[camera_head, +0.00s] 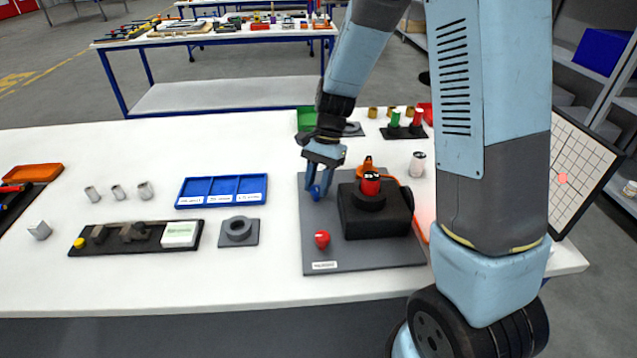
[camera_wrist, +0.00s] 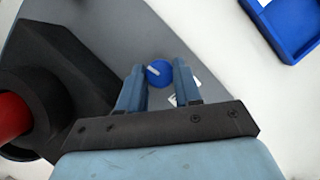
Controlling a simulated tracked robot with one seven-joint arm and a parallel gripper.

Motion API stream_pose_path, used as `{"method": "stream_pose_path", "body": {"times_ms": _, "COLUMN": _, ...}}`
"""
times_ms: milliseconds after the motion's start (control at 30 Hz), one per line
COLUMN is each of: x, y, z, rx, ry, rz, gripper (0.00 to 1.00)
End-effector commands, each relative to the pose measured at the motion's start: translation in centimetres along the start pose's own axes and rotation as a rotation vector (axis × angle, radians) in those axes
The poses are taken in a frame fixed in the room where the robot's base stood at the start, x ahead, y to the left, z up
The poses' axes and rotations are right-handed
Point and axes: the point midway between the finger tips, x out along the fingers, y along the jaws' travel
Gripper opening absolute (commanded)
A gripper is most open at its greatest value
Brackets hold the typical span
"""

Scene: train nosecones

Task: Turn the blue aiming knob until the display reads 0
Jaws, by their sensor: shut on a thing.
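The blue aiming knob (camera_wrist: 159,73) has a pale pointer line and stands on the grey base plate (camera_head: 320,255). In the wrist view it sits between the fingertips of my gripper (camera_wrist: 159,80), which is shut on it. In the head view my gripper (camera_head: 318,188) reaches down to the plate's back left corner and mostly hides the knob. A small white label or display (camera_wrist: 173,100) beside the knob is partly hidden by a finger. I cannot read any number on it.
A black block (camera_head: 375,222) with a red-topped cylinder (camera_head: 370,184) stands right of my gripper. A red knob (camera_head: 322,239) is in front. A blue tray (camera_head: 222,190) lies to the left. A gridded board (camera_head: 575,165) with a pink spot stands at the far right.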

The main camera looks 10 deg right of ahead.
Motion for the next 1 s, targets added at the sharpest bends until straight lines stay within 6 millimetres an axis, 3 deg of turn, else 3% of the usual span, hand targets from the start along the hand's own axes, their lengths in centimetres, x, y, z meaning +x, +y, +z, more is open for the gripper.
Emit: {"method": "stream_pose_path", "body": {"times_ms": 1000, "x": -0.01, "y": -0.65, "z": 0.21, "rx": -0.882, "ry": 0.003, "rz": 0.363, "gripper": 0.03}}
